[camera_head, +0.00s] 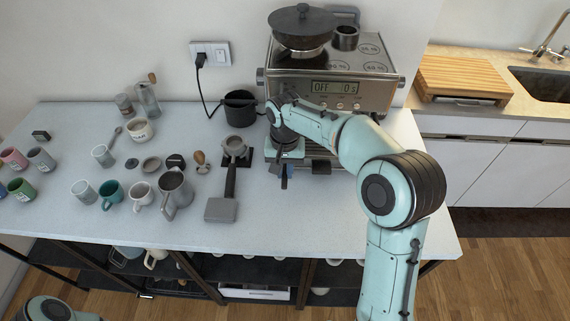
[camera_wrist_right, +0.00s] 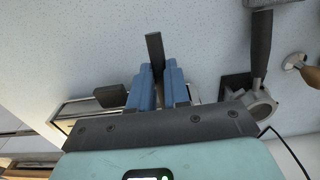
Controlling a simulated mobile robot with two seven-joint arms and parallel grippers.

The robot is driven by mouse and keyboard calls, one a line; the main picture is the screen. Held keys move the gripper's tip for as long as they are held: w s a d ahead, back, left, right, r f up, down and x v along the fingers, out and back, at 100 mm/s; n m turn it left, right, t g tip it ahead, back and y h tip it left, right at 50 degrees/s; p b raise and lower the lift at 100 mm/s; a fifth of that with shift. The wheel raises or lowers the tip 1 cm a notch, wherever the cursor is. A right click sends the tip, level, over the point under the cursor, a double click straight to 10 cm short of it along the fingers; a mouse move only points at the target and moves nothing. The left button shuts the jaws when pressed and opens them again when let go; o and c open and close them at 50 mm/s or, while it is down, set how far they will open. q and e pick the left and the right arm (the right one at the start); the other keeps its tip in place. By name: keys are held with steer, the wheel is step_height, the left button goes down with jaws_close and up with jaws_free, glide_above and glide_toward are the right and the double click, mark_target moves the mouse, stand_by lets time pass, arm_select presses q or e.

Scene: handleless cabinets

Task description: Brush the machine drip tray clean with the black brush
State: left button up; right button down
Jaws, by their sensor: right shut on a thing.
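The coffee machine (camera_head: 333,85) stands at the back of the table. Its drip tray (camera_head: 322,166) shows low at its front, partly hidden by my right arm. My right gripper (camera_head: 285,168) points down at the left front of the machine. Its blue fingers (camera_wrist_right: 160,88) are shut on the black brush (camera_wrist_right: 155,48), whose dark handle sticks out between them; a dark end of the brush (camera_head: 284,182) also shows in the head view. The bristles are hidden, so I cannot tell whether they touch the tray. My left gripper is out of view.
A portafilter (camera_head: 231,180) lies just left of my right gripper, with a wooden-handled tamper (camera_head: 200,158) beside it. A black knock box (camera_head: 240,108) stands behind. Cups and a steel pitcher (camera_head: 175,190) fill the left. The table's front right is clear.

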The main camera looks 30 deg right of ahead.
steer(key=shift+s+a+f+b, duration=0.1)
steer(key=shift+s+a+b, duration=0.35)
steer(key=shift+s, duration=0.25)
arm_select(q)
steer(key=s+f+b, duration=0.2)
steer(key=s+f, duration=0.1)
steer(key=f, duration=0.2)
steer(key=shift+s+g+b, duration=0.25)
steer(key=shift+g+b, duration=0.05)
arm_select(e)
steer(key=s+a, duration=0.3)
steer(key=s, duration=0.3)
steer(key=shift+a+r, duration=0.4)
steer(key=shift+r, duration=0.05)
